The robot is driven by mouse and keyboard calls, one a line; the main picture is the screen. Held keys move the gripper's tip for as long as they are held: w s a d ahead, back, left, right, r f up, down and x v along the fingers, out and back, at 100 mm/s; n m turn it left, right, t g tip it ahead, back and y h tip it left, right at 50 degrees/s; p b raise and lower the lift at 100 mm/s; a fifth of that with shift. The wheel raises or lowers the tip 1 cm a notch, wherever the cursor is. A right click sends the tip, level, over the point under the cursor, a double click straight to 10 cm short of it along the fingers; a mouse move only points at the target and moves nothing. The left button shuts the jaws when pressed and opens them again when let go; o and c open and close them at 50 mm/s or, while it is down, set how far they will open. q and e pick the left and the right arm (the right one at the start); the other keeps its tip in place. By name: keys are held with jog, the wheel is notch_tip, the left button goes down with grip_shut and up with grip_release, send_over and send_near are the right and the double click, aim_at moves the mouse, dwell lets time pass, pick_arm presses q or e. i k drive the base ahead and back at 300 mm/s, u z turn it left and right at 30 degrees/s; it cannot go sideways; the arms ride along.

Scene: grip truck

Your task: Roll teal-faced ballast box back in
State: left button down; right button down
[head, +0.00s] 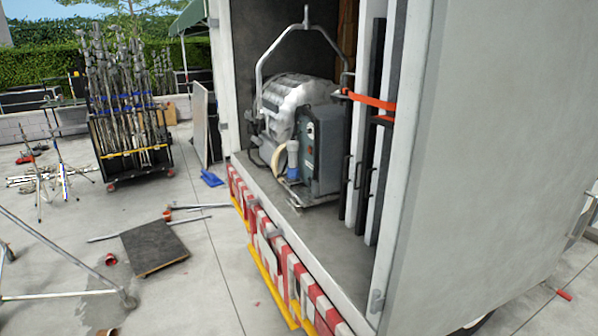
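The ballast box (321,152) has a grey-teal face with a small red spot and dark fittings. It stands upright on the truck's grey floor (330,228), near the open side edge. A low metal base shows under it. Directly behind and left of it is a large rounded silver lamp-like unit (293,92) under a tall metal yoke, partly hidden by the box. A blue and white cylinder (292,158) sits at the box's left side. Neither of my grippers is in view.
Dark upright bars and an orange strap (370,101) stand right of the box. The truck's side wall (500,150) fills the right. Red-white striping (285,265) runs below the floor edge. Outside are a loaded stand cart (130,120), a dark board (154,247) and open paving.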

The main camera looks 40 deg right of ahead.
aim_at(320, 152)
jog(key=z, duration=0.1)
jog(key=i, duration=1.95)
jog(key=z, duration=0.8)
jog(key=i, duration=1.2)
jog(key=z, duration=1.75)
jog(key=i, duration=0.75)
jog(key=z, duration=0.7)
